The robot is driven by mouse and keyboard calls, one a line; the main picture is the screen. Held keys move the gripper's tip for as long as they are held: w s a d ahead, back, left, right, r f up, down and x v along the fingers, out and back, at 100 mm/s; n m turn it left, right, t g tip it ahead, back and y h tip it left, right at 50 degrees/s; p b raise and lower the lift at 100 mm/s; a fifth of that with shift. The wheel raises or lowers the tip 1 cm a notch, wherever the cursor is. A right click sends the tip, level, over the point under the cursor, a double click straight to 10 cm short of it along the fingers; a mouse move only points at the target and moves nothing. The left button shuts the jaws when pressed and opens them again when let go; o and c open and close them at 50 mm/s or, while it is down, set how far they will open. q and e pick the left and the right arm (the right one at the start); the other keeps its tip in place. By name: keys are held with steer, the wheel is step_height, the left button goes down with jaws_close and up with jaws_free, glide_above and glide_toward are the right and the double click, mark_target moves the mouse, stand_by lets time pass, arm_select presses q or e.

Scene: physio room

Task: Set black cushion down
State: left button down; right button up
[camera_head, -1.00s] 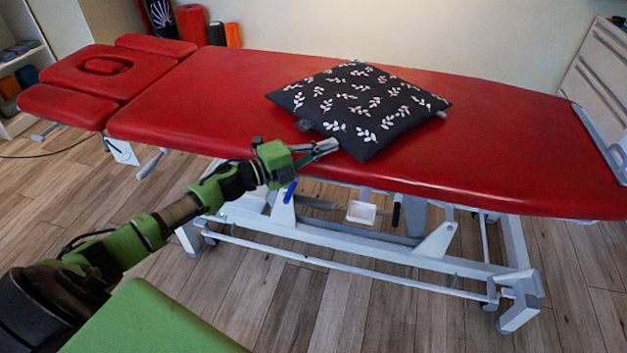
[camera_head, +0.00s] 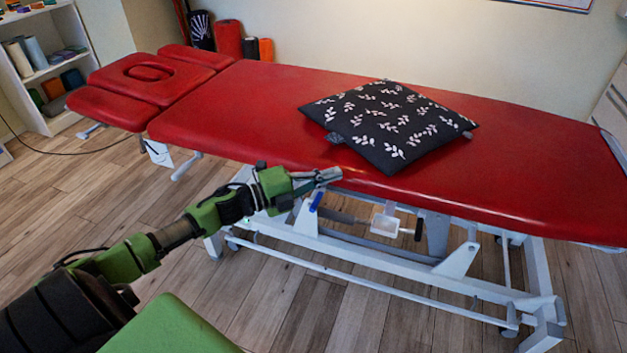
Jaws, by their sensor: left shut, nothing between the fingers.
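The black cushion (camera_head: 388,124) with white leaf prints lies flat on the red treatment table (camera_head: 240,112), near the middle of its long pad. A small grey tab shows at its left edge and another at its right corner. My left gripper (camera_head: 332,175) is shut and empty. It is at the table's front edge, just to the lower left of the cushion and apart from it. My right gripper is not in view.
The table's white frame (camera_head: 400,290) with wheels stands on the wooden floor. A shelf (camera_head: 45,70) with rolls is at the far left. Red and orange rolls (camera_head: 229,38) stand by the wall. The red pad is clear on both sides of the cushion.

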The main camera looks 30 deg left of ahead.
arm_select(q)
steer(key=v, duration=0.4)
steer(key=shift+s+a, duration=0.1)
steer(key=shift+s, duration=0.2)
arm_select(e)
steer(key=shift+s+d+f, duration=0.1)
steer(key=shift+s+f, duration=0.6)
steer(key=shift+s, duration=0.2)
